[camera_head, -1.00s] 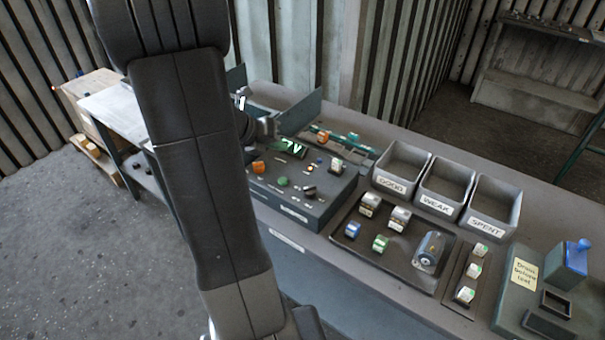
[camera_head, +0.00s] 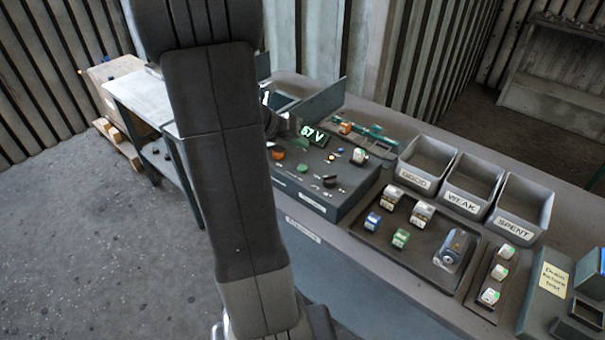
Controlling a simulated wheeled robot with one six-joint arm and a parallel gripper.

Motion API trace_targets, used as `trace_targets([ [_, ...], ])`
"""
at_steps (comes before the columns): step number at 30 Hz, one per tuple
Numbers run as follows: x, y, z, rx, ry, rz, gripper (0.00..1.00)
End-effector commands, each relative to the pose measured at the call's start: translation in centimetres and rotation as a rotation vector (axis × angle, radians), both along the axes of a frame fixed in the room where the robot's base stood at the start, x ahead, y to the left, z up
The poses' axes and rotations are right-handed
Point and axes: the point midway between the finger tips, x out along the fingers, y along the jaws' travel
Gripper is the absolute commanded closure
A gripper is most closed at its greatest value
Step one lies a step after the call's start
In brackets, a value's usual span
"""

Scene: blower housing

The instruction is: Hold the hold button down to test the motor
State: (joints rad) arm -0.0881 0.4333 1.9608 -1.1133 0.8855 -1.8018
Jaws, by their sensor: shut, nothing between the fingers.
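The grey test panel (camera_head: 343,205) stands on the bench. Its lit green display (camera_head: 313,135) reads "57 V". On its top are an orange button (camera_head: 277,154), a green button (camera_head: 302,168) and a black knob (camera_head: 329,181); their labels are too small to read, so I cannot tell which is the hold button. My gripper (camera_head: 286,127) shows only in part behind my arm, at the panel's back left by the display. It is shut and empty. Its fingertips are hidden, and I cannot tell whether they touch anything. No motor can be identified.
Bins marked GOOD (camera_head: 411,177), WEAK (camera_head: 463,206) and SPENT (camera_head: 513,228) stand right of the panel. My arm hides the panel's left part.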

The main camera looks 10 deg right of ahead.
Motion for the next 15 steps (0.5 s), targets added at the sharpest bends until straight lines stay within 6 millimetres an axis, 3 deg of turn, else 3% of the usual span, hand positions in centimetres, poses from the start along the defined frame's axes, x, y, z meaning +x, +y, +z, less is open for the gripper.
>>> trace_targets([
  [1, 0.0, 0.0, -1.3, 0.0, 0.0, 0.0, 1.0],
  [9, 0.0, 0.0, -4.3, 0.0, 0.001, 0.0, 1.0],
  [15, 0.0, 0.0, -5.3, 0.0, 0.0, 0.0, 1.0],
])
